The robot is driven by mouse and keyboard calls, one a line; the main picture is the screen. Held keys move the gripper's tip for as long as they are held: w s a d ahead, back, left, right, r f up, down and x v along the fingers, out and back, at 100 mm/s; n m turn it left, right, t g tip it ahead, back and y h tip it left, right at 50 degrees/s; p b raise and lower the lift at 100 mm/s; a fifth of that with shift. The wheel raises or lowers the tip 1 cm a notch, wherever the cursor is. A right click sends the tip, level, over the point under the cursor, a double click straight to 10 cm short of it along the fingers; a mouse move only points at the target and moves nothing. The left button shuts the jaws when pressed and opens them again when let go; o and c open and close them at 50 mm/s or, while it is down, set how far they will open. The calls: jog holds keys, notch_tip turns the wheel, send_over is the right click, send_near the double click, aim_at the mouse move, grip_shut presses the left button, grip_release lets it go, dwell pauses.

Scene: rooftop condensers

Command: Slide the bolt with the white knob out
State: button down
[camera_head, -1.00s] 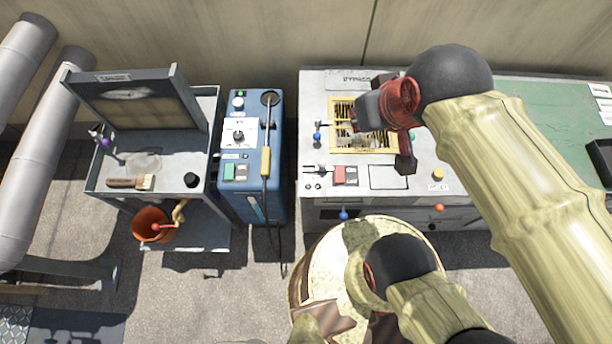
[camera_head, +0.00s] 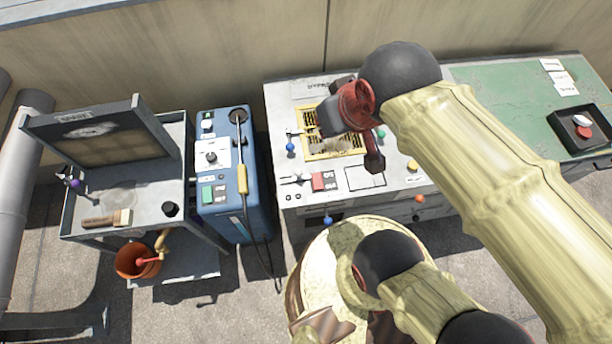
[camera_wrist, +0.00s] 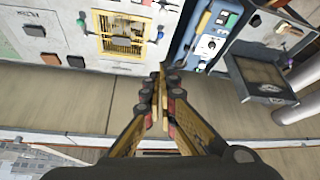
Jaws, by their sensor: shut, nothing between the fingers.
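In the head view a small dark bolt-like bar with a pale end (camera_head: 300,178) lies on the grey panel (camera_head: 285,100), left of a red button. It may be the white-knobbed bolt, but it is too small to be sure. In the head view my wrist covers part of the panel's yellow grille, and the fingertips are hidden.
The panel carries a yellow grille (camera_head: 318,118), blue knobs (camera_head: 290,147) (camera_head: 328,220), a green knob (camera_head: 381,133) and an orange knob (camera_head: 420,198). A blue machine (camera_head: 222,190) with a cable stands left, beside a grey cart (camera_head: 150,200). A green bench (camera_head: 500,100) lies right.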

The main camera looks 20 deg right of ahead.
jog(key=w+d+f+m+g+y, duration=0.15)
jog(key=d+f+m, duration=0.25)
jog(key=f, duration=0.6)
jog(key=w+d+f+m+g+y, duration=0.1)
jog(key=w+d+f+m+g, duration=0.2)
jog(key=f, duration=0.6)
jog(key=d+f+m+g+y, duration=0.2)
jog(key=d+f+m, duration=0.3)
jog(key=f, duration=0.5)
jog(key=w+f+m+t, duration=0.1)
jog(key=w+f+m, duration=0.3)
jog(key=w+m, duration=0.2)
jog(key=shift+m+y+p, duration=0.35)
jog(key=shift+m+p, duration=0.05)
